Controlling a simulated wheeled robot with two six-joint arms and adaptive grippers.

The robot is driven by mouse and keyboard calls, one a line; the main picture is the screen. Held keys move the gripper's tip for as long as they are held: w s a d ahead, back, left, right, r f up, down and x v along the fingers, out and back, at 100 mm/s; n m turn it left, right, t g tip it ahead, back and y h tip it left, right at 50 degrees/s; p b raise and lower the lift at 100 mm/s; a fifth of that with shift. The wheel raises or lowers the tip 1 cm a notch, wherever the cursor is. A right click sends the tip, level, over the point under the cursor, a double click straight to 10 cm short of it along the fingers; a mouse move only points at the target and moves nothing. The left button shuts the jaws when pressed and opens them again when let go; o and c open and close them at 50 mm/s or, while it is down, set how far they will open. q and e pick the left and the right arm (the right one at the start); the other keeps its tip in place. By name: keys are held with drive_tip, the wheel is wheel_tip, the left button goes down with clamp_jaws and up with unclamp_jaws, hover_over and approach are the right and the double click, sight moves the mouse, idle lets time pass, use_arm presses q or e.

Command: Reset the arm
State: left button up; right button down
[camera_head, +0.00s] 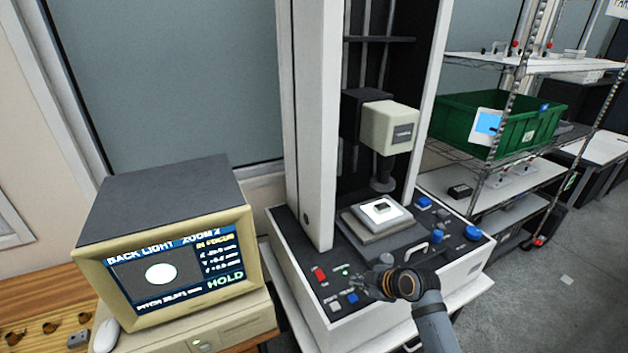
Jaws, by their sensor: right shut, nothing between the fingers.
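My right arm comes in from the bottom right, and my right gripper (366,284) is over the front control panel of the gantry measuring machine (300,262). The gripper is shut and empty, near the panel's buttons. I cannot tell whether it touches one. A red switch (319,274) and a blue button (352,298) lie to its left. My left gripper is out of view.
A beige monitor (165,225) at left reads "BACK LIGHT ZOOM 2", "IN FOCUS" and "HOLD". A white mouse (106,335) lies beside it. A wire shelf with a green crate (480,118) stands at right. Open grey floor (545,290) lies at lower right.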

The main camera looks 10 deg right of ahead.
drive_tip(key=s+d+f+m+g+h, duration=0.1)
drive_tip(key=s+d+m+g+h, duration=0.15)
drive_tip(key=s+m, duration=0.75)
drive_tip(key=s+d+f+m+g+h, duration=0.2)
drive_tip(key=s+d+m+h, duration=0.15)
drive_tip(key=s, duration=1.25)
drive_tip(key=s+d+f+b, duration=0.1)
drive_tip(key=d+f, duration=0.1)
drive_tip(key=f, duration=1.2)
drive_tip(key=s+d+f+b, duration=0.1)
drive_tip(key=f+b, duration=0.1)
drive_tip(key=f, duration=1.3)
drive_tip(key=s+d+f+m+g+b, duration=0.1)
drive_tip(key=s+f+g+b, duration=0.1)
drive_tip(key=s+f, duration=1.6)
drive_tip(key=shift+s+d+f+y, duration=0.2)
drive_tip(key=shift+s+f+y, duration=0.1)
drive_tip(key=shift+s, duration=0.1)
